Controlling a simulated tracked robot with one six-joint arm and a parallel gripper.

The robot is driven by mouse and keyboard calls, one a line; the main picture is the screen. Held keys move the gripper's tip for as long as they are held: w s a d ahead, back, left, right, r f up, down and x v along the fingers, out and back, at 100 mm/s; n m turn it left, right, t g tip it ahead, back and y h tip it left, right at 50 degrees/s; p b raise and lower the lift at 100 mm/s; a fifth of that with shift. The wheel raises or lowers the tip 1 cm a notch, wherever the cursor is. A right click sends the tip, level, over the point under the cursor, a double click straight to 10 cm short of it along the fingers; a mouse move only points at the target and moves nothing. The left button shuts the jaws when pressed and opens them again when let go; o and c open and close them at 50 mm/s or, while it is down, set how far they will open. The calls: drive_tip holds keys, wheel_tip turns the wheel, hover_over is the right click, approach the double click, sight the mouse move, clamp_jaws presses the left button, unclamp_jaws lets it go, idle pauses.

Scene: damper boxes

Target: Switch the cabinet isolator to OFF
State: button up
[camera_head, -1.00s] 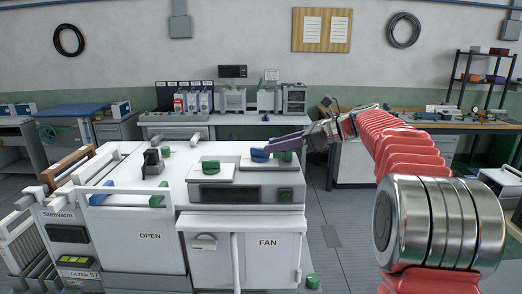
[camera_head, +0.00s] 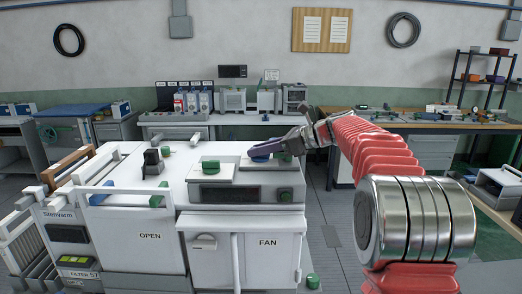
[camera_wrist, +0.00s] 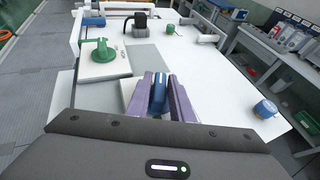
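The cabinet (camera_head: 200,190) is a white box with a rotary control on its top right, whose blue handle (camera_head: 262,152) sits on a white plate. I cannot read an isolator label. My gripper (camera_head: 280,148) reaches this handle from the right. In the wrist view the two purple fingers of my gripper (camera_wrist: 160,88) stand on both sides of the blue handle (camera_wrist: 159,97). The handle nearly fills the gap; whether the fingers press on it I cannot tell. The handle's base is partly hidden.
A green-handled control (camera_wrist: 100,50) sits on a neighbouring plate. A black knob (camera_head: 152,160) and a small green knob (camera_wrist: 169,29) stand farther off on the top. A blue knob (camera_wrist: 265,108) is near the top's edge. The front doors read OPEN and FAN.

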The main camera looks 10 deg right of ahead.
clamp_jaws()
drive_tip(key=shift+n+g+y, duration=0.4)
drive_tip(key=shift+n+g, duration=0.4)
drive_tip(key=shift+g, duration=0.1)
drive_tip(key=shift+n+g+y, duration=0.4)
drive_tip(key=shift+n+g, duration=0.2)
drive_tip(key=shift+w+n+g, duration=0.1)
drive_tip(key=shift+n+g, duration=0.5)
drive_tip(key=shift+g, duration=0.1)
drive_tip(key=shift+n+g, duration=0.4)
drive_tip(key=shift+o, duration=1.9)
unclamp_jaws()
drive_tip(key=shift+f+v, duration=0.2)
drive_tip(key=shift+v, duration=3.5)
